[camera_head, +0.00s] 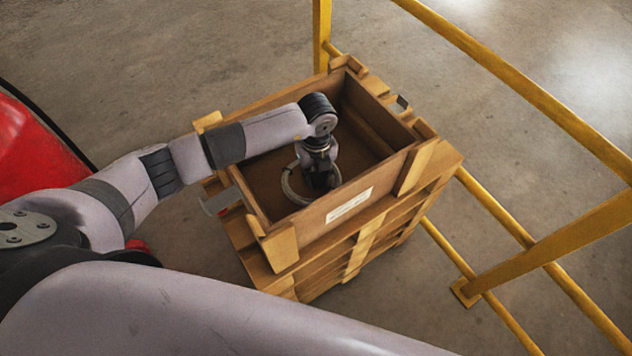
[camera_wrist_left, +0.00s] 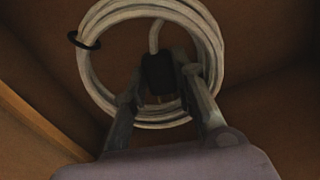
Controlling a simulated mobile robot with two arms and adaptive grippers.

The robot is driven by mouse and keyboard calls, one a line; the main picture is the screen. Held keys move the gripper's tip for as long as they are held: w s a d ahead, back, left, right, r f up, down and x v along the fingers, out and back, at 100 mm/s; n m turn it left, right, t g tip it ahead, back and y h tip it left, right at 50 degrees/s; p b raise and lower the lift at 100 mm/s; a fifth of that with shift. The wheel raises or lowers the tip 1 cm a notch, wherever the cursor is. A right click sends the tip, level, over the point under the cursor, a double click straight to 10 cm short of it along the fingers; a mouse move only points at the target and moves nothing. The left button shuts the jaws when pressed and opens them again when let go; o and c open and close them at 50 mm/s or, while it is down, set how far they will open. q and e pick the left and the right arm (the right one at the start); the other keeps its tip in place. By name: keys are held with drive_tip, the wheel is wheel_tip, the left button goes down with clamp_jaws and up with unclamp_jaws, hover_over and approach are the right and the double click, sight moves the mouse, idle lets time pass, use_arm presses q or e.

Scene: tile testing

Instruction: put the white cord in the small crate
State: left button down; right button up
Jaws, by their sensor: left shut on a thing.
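The white cord (camera_head: 290,189) is a coiled ring, seen inside the small crate's opening in the head view. It also shows in the left wrist view (camera_wrist_left: 88,62) as a coil with a black tie at its upper left and a dark piece in the middle. My left gripper (camera_head: 322,185) points down into the crate and is shut on the cord. The small wooden crate (camera_head: 383,172) has a white label on its near side. I cannot tell whether the cord touches the crate's floor. My right gripper is not in view.
The small crate sits on a larger slatted wooden crate (camera_head: 365,246). Yellow railings (camera_head: 540,100) stand behind and to the right. A red object (camera_head: 35,150) is at the left edge. Concrete floor lies around.

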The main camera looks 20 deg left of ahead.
sight(316, 185)
use_arm(q)
drive_tip(key=shift+f, duration=0.3)
wheel_tip(316, 185, down, 4)
drive_tip(key=shift+f, duration=0.2)
drive_tip(key=c, duration=1.3)
unclamp_jaws()
